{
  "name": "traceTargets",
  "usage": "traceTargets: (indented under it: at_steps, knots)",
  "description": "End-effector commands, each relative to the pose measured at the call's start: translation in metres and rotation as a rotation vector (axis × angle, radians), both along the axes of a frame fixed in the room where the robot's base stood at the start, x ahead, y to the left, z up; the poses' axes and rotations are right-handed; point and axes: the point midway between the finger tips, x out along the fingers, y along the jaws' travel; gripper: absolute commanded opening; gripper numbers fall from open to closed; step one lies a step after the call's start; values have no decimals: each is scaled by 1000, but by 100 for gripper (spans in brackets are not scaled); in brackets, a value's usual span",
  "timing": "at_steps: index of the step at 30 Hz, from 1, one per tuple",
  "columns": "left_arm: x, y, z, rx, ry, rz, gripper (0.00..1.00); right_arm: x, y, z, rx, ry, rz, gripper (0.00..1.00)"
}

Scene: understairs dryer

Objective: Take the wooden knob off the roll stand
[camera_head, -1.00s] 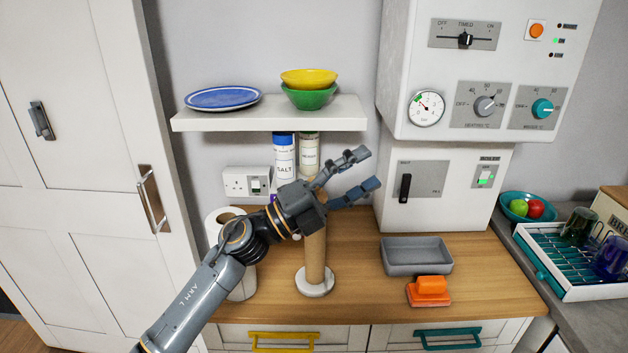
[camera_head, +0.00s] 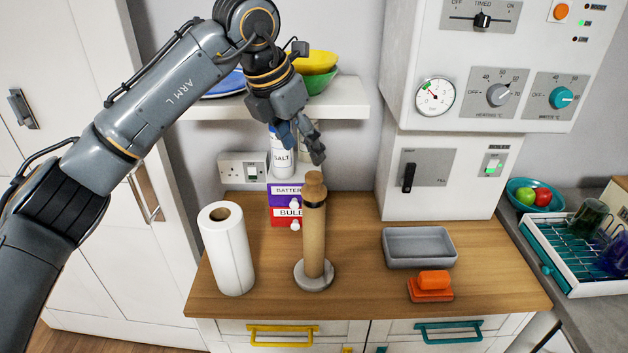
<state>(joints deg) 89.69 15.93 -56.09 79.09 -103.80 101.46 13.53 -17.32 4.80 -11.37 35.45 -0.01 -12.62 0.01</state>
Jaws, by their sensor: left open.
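The roll stand (camera_head: 314,240) stands upright on the wooden counter, with a round grey base and a brown tube around its post. The wooden knob (camera_head: 314,184) sits on top of it. My left gripper (camera_head: 302,150) is open, pointing down just above the knob, with its fingers apart from it as far as I can see. My right gripper is not in view.
A white paper roll (camera_head: 228,250) stands left of the stand. Battery and bulb boxes (camera_head: 287,194) are behind it. A grey tray (camera_head: 418,248) and an orange brush (camera_head: 431,285) lie to the right. A shelf (camera_head: 345,100) with bowls overhangs behind.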

Motion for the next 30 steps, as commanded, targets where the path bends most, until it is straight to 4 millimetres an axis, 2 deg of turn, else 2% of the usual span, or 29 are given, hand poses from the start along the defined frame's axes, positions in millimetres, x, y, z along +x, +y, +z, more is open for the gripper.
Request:
traceTargets:
  at_steps: [3,10,13,17,21,29,30]
  knots:
    - [5,-6,-19,-1,3,-1,58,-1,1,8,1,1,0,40]
    - [10,-11,-36,-2,0,-2,58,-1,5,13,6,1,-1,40]
    - [13,-14,-44,-2,4,-3,58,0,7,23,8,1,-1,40]
    - [19,-18,-63,-3,5,-2,58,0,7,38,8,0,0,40]
    - [23,-23,-79,-3,2,-4,58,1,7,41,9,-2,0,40]
    - [24,-24,-84,-3,-1,-4,58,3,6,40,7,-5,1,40]
    - [24,-24,-84,-3,-1,-4,52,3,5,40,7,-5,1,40]
